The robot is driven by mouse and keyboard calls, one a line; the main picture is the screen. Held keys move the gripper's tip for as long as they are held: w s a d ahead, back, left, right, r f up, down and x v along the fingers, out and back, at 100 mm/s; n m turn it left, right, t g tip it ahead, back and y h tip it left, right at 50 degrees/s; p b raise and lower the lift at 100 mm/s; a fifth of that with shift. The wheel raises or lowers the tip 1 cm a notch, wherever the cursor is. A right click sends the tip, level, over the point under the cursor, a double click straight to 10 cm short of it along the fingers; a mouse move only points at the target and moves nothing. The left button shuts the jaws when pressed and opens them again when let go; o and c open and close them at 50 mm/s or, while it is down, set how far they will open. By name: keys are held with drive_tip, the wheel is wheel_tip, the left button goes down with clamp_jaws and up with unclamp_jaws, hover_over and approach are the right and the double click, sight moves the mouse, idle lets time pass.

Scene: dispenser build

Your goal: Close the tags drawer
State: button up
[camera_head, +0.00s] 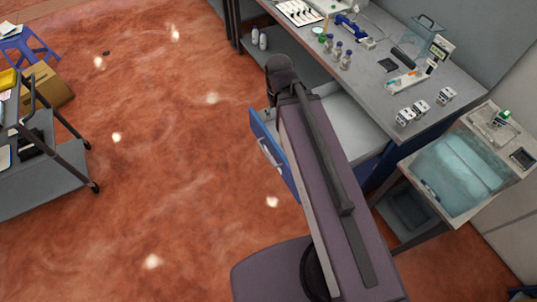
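A drawer with a blue front (264,144) and a light handle (270,156) is pulled out from under the grey workbench. Part of its pale inside (352,117) shows to the right of my arm. My arm and purple-grey body parts cover the middle of the drawer, so its contents and full depth are hidden. I cannot read any label to tell whether it is the tags drawer. My arm reaches up the picture to a dark rounded joint near the drawer's far end. I cannot make out any gripper fingers.
The workbench (408,85) holds bottles, sockets and tools. A side stand with a teal-covered bin (458,172) is at right. A grey cart (40,178), a cardboard box (50,88) and a blue stool (22,42) are at left. The red floor between is mostly clear.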

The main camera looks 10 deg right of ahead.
drive_tip(key=shift+w+a+f+b, duration=0.1)
drive_tip(key=shift+w+f+b, duration=0.15)
drive_tip(key=shift+f+b, duration=0.2)
drive_tip(key=c, duration=0.7)
drive_tip(key=w+f+n+h+b, duration=0.1)
drive_tip(key=w+f+n+b, duration=0.1)
drive_tip(key=f+b, duration=0.1)
drive_tip(key=w+a+f+n+b, duration=0.1)
drive_tip(key=w+f+n+b, duration=0.1)
drive_tip(key=f+b, duration=0.2)
drive_tip(key=w+a+f+n+h+b, duration=0.1)
drive_tip(key=w+f+n+b, duration=0.1)
drive_tip(key=f+b, duration=0.1)
drive_tip(key=shift+w+a+f+h+b, duration=0.1)
drive_tip(key=shift+a+f+h+b, duration=0.2)
drive_tip(key=shift+b, duration=0.35)
clamp_jaws()
drive_tip(key=w+a+f+n+h+b, duration=0.2)
drive_tip(key=w+a+f+n+b, duration=0.2)
drive_tip(key=b, duration=0.4)
drive_tip(key=w+a+f+n+t+h+b, duration=0.1)
drive_tip(key=w+a+f+n+h+b, duration=0.1)
drive_tip(key=w+a+f+n+b, duration=0.2)
drive_tip(key=w+a+f+n+t+h+b, duration=0.1)
drive_tip(key=w+a+f+n+h+b, duration=0.1)
drive_tip(key=w+a+f+n+b, duration=0.2)
drive_tip(key=shift+w+a+f+n+b, duration=0.5)
drive_tip(key=shift+f+n+b, duration=1)
drive_tip(key=shift+f+b, duration=2.85)
